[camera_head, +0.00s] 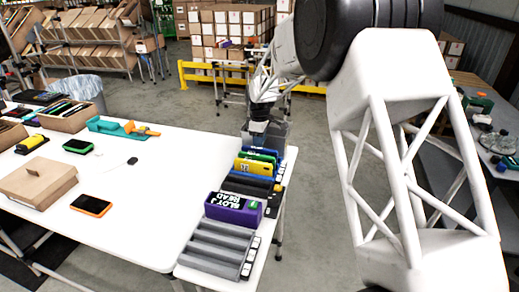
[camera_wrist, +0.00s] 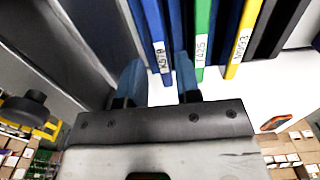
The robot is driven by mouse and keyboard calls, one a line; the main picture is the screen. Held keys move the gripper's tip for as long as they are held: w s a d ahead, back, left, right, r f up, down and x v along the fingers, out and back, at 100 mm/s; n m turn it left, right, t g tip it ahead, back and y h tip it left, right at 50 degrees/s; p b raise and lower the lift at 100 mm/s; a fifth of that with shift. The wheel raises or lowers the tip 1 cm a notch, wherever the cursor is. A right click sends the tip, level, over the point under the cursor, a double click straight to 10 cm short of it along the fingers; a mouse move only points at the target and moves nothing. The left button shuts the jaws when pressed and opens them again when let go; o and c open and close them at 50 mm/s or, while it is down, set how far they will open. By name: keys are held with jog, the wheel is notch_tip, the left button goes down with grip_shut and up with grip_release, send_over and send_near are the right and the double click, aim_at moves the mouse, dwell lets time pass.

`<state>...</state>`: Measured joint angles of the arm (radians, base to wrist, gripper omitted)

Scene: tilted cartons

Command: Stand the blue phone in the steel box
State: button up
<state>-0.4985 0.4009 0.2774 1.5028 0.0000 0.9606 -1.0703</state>
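My gripper (camera_head: 262,118) is over the far end of the slotted rack in the head view. In the wrist view its two fingers (camera_wrist: 157,80) are apart. A blue slab (camera_wrist: 153,38) with a white label reaches down toward the gap between them; I cannot tell whether they touch it. I cannot tell whether this slab is the blue phone. Blue also shows near the rack's far end in the head view (camera_head: 262,152). A grey box (camera_head: 276,132), possibly the steel box, is beside my gripper, partly hidden. Grey walls fill the wrist view's left (camera_wrist: 75,40).
The rack (camera_head: 215,250) holds a purple box (camera_head: 232,208), a yellow slab (camera_head: 254,166) and dark slabs; its near slots are empty. A green slab (camera_wrist: 203,35) stands beside the blue one. An orange-edged phone (camera_head: 91,205) and a cardboard box (camera_head: 38,182) lie on the white table (camera_head: 150,225).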

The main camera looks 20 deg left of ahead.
jog(key=shift+f, duration=2.25)
grip_shut()
jog(key=shift+r, duration=0.15)
jog(key=shift+r, duration=3.95)
jog(key=shift+d+r, duration=0.1)
jog(key=shift+d, duration=0.05)
